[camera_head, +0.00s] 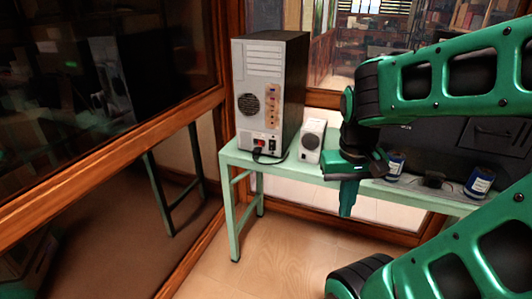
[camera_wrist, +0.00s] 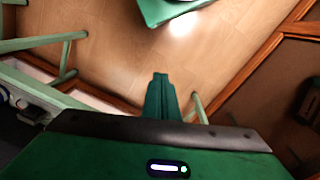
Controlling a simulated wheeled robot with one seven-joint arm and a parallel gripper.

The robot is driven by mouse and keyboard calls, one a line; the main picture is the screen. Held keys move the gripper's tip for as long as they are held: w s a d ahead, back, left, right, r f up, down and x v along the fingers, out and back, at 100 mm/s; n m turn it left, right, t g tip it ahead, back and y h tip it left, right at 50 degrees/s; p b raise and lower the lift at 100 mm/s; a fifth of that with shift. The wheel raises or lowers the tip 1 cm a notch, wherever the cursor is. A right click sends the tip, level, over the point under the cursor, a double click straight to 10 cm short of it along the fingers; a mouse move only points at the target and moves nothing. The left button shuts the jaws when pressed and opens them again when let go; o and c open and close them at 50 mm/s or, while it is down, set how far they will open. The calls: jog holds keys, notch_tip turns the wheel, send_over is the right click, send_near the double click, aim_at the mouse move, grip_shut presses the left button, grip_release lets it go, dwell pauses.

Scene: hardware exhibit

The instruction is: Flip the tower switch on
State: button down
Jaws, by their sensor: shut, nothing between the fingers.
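The computer tower (camera_head: 268,95) stands upright on the green table, its back panel facing me. Near the bottom of that panel is a red power switch (camera_head: 259,142) beside a socket with a black cable; its on or off position is too small to tell. My gripper (camera_head: 347,205) points down in front of the table edge, to the right of the tower and apart from it. Its fingers are shut and empty. In the wrist view my gripper (camera_wrist: 160,82) shows shut fingers over the floor, and neither the tower nor the switch is in view.
A small white speaker (camera_head: 312,140) stands just right of the tower on the green table (camera_head: 229,157). Blue-labelled cans (camera_head: 480,182) sit farther right. A glass wall with a wooden frame (camera_head: 110,165) runs along the left. The floor (camera_head: 285,255) before the table is clear.

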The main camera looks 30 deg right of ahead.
aim_at(271, 149)
jog(key=w+d+f+n+t+h, duration=0.1)
jog(key=w+d+f+n+h, duration=0.2)
jog(key=w, duration=0.6)
jog(key=w+d+n+h, duration=0.1)
jog(key=w+d+h, duration=0.3)
jog(key=w, duration=0.5)
jog(key=w+a+f+n+t+h, duration=0.1)
jog(key=w+a+n+t, duration=0.2)
jog(key=w, duration=0.6)
jog(key=w+a+f+n+t+h, duration=0.1)
jog(key=w+a+n+t+h, duration=0.1)
jog(key=w+a+n+t, duration=0.2)
jog(key=w+a+n, duration=0.2)
jog(key=w+a, duration=0.2)
jog(key=w, duration=0.1)
jog(key=shift+w+a+f+n+t, duration=0.15)
jog(key=shift+w+f+n+t, duration=0.15)
jog(key=shift+w+f+n, duration=0.1)
jog(key=x, duration=1.4)
jog(key=shift+s+r, duration=0.1)
